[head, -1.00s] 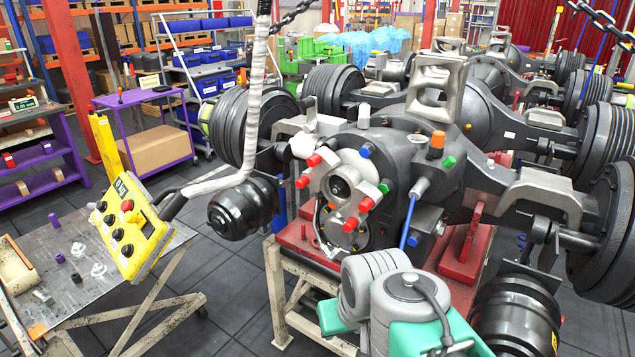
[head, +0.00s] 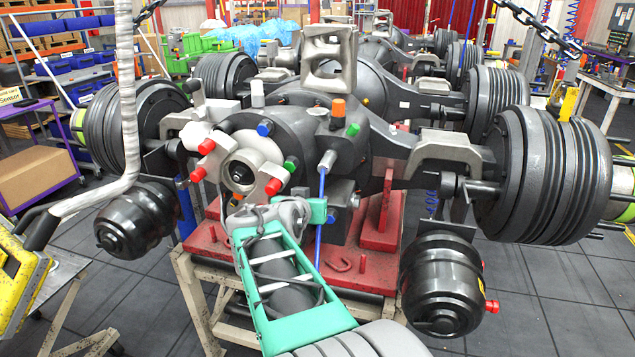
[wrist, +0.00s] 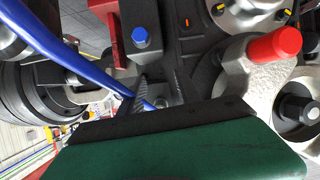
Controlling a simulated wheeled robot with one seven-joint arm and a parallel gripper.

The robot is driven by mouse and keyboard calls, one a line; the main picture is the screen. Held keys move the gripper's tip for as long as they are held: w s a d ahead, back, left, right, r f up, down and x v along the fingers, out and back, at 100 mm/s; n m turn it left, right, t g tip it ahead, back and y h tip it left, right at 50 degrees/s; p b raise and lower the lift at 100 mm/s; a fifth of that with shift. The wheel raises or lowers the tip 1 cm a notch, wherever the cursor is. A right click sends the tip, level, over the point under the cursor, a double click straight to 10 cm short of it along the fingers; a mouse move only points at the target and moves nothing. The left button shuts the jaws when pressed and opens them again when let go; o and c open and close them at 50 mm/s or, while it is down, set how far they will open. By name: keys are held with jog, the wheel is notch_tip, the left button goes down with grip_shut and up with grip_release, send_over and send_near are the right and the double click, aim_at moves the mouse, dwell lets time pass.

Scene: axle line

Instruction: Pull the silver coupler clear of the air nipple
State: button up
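In the head view the silver coupler (head: 327,159) sits at the upper end of a blue hose (head: 321,195), against the grey axle housing. The air nipple cannot be made out. My gripper (head: 327,212) is low at the front of the housing, beside the hose and below the coupler. In the wrist view the two dark ribbed fingers (wrist: 160,80) stand apart, with a grey surface showing between them. The blue hose (wrist: 75,58) runs from the upper left down to the fingers. I cannot clearly pick out the coupler in the wrist view.
Red caps (head: 273,186) and a blue cap (head: 264,129) stick out of the housing near my arm. A black air chamber (head: 443,285) hangs at right, another (head: 137,219) at left. A red plate (head: 375,262) lies beneath.

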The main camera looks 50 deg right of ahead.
aim_at(327, 157)
jog(key=d+r+h, duration=0.1)
jog(key=r, duration=0.1)
jog(key=d+r+h, duration=0.1)
jog(key=r, duration=0.2)
jog(key=d+r+m+h, duration=0.1)
jog(key=r, duration=0.1)
jog(key=shift+r+t+p, duration=0.25)
jog(key=shift+t+p, duration=0.05)
jog(key=shift+t, duration=0.1)
jog(key=p+x, duration=0.2)
jog(key=x, duration=0.5)
jog(key=shift+w+d+f, duration=0.15)
jog(key=shift+d, duration=0.05)
grip_shut()
